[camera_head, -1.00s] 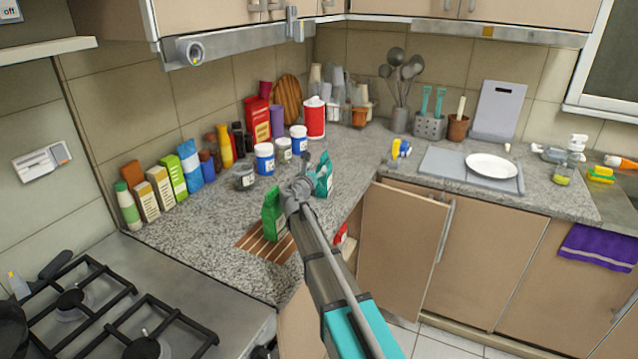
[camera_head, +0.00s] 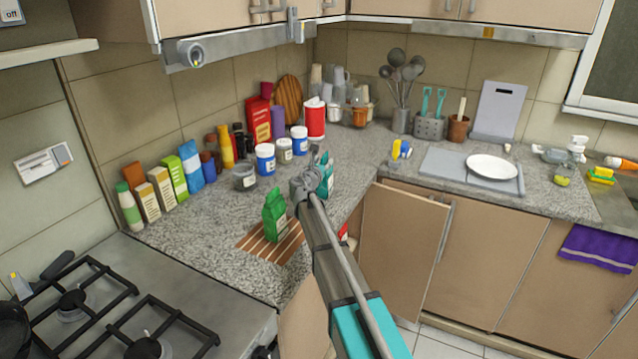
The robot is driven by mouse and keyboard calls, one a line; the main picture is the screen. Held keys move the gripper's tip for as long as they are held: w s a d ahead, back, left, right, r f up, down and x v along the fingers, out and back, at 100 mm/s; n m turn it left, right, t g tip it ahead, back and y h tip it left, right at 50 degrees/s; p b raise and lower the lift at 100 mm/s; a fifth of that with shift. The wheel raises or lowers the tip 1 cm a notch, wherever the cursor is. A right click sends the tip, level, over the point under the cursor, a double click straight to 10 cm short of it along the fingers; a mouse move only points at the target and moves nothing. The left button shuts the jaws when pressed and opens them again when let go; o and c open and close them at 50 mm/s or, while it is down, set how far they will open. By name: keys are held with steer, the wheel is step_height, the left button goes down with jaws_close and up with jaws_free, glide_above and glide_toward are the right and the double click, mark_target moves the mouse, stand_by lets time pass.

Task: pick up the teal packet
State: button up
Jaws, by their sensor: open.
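The teal packet (camera_head: 328,180) stands upright on the granite counter near its front edge. My gripper (camera_head: 320,156) is right in front of it and hides much of its left side. The gripper is open, with its fingers pointing away toward the back of the counter. I cannot tell whether the packet is between the fingers or touching them.
A green packet (camera_head: 275,215) stands just left of my arm on a striped wooden board (camera_head: 258,240). A dark jar (camera_head: 244,177) and white-and-blue tubs (camera_head: 265,159) stand behind. A cutting board (camera_head: 445,165) with a white plate (camera_head: 492,166) lies to the right.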

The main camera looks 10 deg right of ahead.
steer(key=shift+x, duration=0.85)
jaws_close()
